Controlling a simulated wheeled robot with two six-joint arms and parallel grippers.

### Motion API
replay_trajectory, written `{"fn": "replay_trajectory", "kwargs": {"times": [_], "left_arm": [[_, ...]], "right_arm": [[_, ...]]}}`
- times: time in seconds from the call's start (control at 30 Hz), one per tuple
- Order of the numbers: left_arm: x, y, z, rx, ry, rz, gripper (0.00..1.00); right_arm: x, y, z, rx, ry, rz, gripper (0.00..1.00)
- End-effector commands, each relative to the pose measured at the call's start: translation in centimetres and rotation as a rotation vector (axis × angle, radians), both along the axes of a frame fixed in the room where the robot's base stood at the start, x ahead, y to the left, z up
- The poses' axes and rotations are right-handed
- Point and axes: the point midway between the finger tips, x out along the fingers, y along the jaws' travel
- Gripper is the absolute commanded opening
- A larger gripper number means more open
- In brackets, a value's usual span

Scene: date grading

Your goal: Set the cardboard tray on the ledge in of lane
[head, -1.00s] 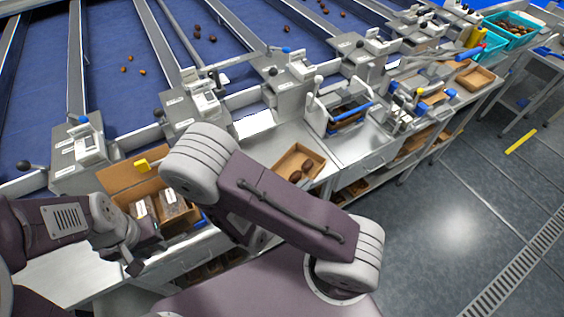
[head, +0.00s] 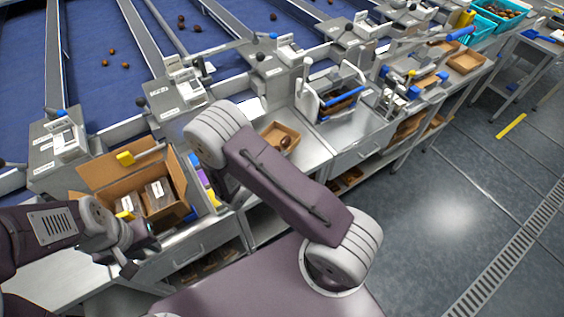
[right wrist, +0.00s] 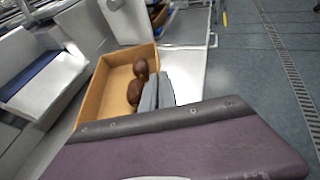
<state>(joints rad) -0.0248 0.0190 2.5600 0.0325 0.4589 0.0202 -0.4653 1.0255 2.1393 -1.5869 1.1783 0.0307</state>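The open cardboard tray (head: 292,133) is at the bench front, just right of my right forearm, with brown dates in it. In the right wrist view the tray (right wrist: 94,95) fills the middle, with dates along its right side. My right gripper (right wrist: 157,91) has its grey fingers close together at the tray's right wall and appears shut on it. My right arm hides that gripper in the head view. My left gripper (head: 138,255) is in front of the bench at lower left; its fingertips are too unclear to judge. Metal work surface (head: 325,132) lies right of the tray.
A larger open cardboard box (head: 110,172) with clear packs stands on the left bench. Scales (head: 187,88) and metal stations line the blue lanes (head: 95,90). A blue-handled device (head: 335,98) stands right of the tray. The floor at right is clear.

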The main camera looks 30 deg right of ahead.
Motion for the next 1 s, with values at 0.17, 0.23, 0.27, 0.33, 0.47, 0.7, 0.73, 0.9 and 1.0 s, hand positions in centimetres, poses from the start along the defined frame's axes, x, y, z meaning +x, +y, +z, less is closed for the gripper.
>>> {"fn": "replay_trajectory", "kwargs": {"times": [0.17,0.23,0.27,0.33,0.47,0.7,0.73,0.9,1.0], "left_arm": [[0.0,0.0,0.2,0.000,0.000,0.000,0.27],[0.0,0.0,0.2,0.000,0.000,0.000,0.27],[0.0,0.0,0.2,0.000,0.000,0.000,0.27],[0.0,0.0,0.2,0.000,0.000,0.000,0.27],[0.0,0.0,0.1,0.000,0.000,0.000,0.27],[0.0,0.0,-0.1,0.000,0.000,0.000,0.27],[0.0,0.0,-0.1,0.000,0.000,0.000,0.27],[0.0,0.0,-0.1,0.000,0.000,0.000,0.27],[0.0,0.0,0.3,0.000,0.000,0.000,0.27]], "right_arm": [[-0.1,0.0,-3.0,-0.002,0.003,0.002,0.00],[-0.1,0.0,-3.3,-0.001,0.002,0.001,0.00],[-0.1,0.0,-3.3,-0.001,0.002,0.001,0.00],[-0.1,0.0,-3.3,0.000,0.000,0.001,0.00],[-0.1,0.0,-3.4,0.000,0.000,0.001,0.00],[-0.1,0.0,-3.6,0.000,0.001,0.000,0.24],[-0.1,0.0,-3.6,0.000,0.001,0.000,0.24],[-0.1,0.0,-3.6,0.000,0.001,0.000,0.24],[-0.1,0.0,-3.2,0.000,0.001,0.000,0.24]]}}
